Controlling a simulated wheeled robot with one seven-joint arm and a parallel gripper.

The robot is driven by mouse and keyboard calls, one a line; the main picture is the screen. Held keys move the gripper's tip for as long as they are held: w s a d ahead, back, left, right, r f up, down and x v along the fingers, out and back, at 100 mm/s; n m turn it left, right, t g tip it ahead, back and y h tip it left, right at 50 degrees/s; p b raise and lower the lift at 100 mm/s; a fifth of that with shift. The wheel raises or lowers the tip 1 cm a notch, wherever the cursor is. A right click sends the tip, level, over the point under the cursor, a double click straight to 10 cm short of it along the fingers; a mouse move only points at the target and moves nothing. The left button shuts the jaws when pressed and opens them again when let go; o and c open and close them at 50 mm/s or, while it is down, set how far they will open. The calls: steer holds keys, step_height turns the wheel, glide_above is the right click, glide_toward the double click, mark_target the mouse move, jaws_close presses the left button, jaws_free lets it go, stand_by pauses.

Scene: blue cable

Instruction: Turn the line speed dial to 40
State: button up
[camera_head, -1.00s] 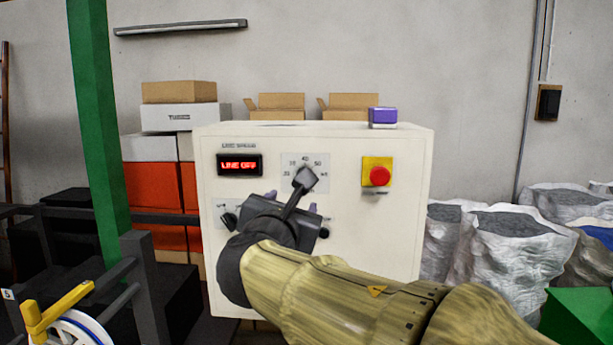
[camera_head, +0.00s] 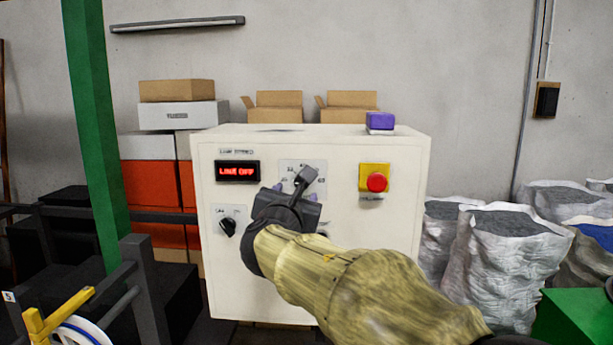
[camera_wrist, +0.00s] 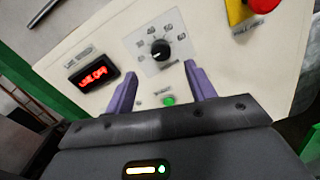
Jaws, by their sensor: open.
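The line speed dial is a round black knob (camera_wrist: 160,50) on a grey scale plate in the wrist view. Its white pointer mark is small and I cannot tell the exact value. In the head view my gripper hides the dial, and only part of its scale plate (camera_head: 316,166) shows. A red "LINE OFF" display (camera_head: 237,171) is left of it, and it also shows in the wrist view (camera_wrist: 94,77). My gripper (camera_wrist: 160,84) is open, its two purple fingers spread below the dial and either side of it, apart from the knob. It also shows in the head view (camera_head: 295,188).
The white control box (camera_head: 390,240) carries a red emergency button (camera_head: 376,182) on yellow at right and a black selector knob (camera_head: 228,227) at lower left. A green light (camera_wrist: 168,100) sits below the dial. A purple-topped block (camera_head: 380,121) lies on the box. Grey sacks (camera_head: 505,250) stand right.

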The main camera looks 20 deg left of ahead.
steer(key=w+a+p, duration=0.1)
steer(key=w+p, duration=0.2)
steer(key=w, duration=0.6)
steer(key=shift+a+p, duration=0.35)
steer(key=shift+p, duration=0.05)
steer(key=shift+c, duration=0.2)
steer(key=c, duration=0.9)
